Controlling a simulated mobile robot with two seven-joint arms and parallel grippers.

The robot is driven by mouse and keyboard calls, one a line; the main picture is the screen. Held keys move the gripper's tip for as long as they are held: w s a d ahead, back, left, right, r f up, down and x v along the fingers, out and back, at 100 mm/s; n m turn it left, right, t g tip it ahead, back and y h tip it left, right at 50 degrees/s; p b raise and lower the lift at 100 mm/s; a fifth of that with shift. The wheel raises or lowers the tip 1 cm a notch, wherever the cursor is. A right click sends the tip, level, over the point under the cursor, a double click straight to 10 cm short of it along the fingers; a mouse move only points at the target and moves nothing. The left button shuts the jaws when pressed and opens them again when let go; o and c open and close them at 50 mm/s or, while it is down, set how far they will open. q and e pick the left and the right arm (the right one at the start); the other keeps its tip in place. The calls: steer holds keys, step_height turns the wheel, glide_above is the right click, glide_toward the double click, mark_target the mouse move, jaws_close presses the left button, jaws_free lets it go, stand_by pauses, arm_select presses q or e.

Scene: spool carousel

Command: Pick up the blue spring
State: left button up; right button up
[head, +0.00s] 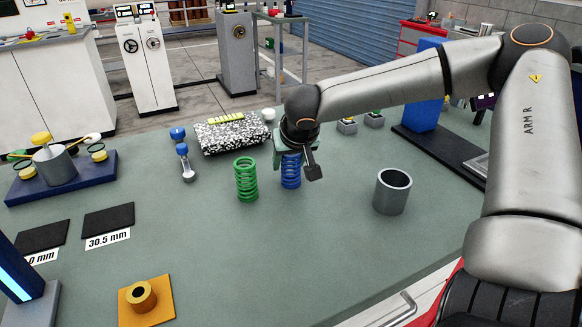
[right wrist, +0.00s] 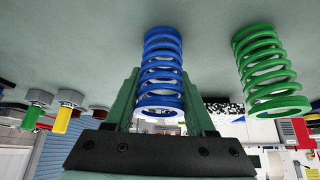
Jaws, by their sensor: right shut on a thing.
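The blue spring (head: 291,172) stands upright on the green table, or very close above it; I cannot tell whether its foot touches. My right gripper (head: 290,157) comes down over its upper part and hides its top. In the right wrist view, the blue spring (right wrist: 162,75) lies between the two green fingers of my right gripper (right wrist: 161,88), which are shut on it. A green spring (head: 246,179) stands upright just left of it, apart from the gripper, and also shows in the right wrist view (right wrist: 268,72). My left gripper is not in view.
A grey hollow cylinder (head: 392,191) stands to the right. A speckled block (head: 231,136) and a small blue-topped piece (head: 185,162) are behind and left. Dark pads (head: 108,219) and an orange plate with a collar (head: 146,303) are at the left front. The middle front of the table is clear.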

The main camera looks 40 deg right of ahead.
jaws_close()
steer(key=shift+r, duration=0.15)
